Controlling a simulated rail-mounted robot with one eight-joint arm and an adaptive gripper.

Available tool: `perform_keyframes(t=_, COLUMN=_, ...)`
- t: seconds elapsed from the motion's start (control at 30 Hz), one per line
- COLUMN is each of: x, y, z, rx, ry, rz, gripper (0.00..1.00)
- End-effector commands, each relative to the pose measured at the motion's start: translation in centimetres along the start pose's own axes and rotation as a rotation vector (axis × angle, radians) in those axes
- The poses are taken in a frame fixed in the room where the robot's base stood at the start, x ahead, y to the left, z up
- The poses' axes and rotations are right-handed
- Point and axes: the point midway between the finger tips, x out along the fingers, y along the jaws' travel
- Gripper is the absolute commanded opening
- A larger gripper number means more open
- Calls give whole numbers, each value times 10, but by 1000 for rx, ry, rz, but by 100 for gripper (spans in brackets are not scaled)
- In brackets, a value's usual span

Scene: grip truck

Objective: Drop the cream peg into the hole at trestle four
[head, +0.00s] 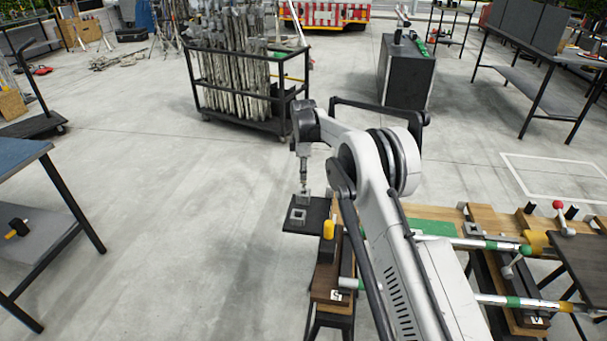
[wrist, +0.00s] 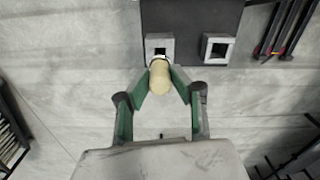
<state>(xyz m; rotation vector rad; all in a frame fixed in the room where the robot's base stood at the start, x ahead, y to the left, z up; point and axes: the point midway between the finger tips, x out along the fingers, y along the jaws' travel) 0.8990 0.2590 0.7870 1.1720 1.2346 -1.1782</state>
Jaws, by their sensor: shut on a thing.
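The cream peg (wrist: 160,80) sits between the green-padded fingers of my gripper (wrist: 160,88) in the wrist view, shut on it. The peg's far end is at the near edge of a grey square block with a hole (wrist: 160,42). I cannot tell whether the tip is above the hole or in it. A second grey block with a square hole (wrist: 218,49) stands to its right. Both are on a dark plate (wrist: 190,14). In the head view my gripper (head: 304,192) points down over this plate (head: 319,214), one block (head: 298,215) shows, and the peg cannot be made out.
A trestle with a dark wooden top (head: 325,276) and an upright yellow piece (head: 328,230) stands beside the plate, near my arm. Striped pipes (head: 480,243) lie across the trestles at right. A pole cart (head: 235,122) stands behind.

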Motion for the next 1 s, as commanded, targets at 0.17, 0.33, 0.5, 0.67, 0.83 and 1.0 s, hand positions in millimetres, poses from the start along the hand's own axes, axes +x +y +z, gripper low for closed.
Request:
perform_keyframes(t=0.17, x=-7, y=0, z=0, rx=0, ry=0, rz=0, gripper=2)
perform_keyframes(t=0.33, x=-13, y=0, z=0, rx=0, ry=0, rz=0, gripper=2)
perform_keyframes(t=0.5, x=-18, y=0, z=0, rx=0, ry=0, rz=0, gripper=2)
perform_keyframes(t=0.67, x=-24, y=0, z=0, rx=0, ry=0, rz=0, gripper=2)
perform_keyframes(t=0.83, x=-29, y=0, z=0, rx=0, ry=0, rz=0, gripper=2)
perform_keyframes(t=1.0, x=-31, y=0, z=0, rx=0, ry=0, rz=0, gripper=2)
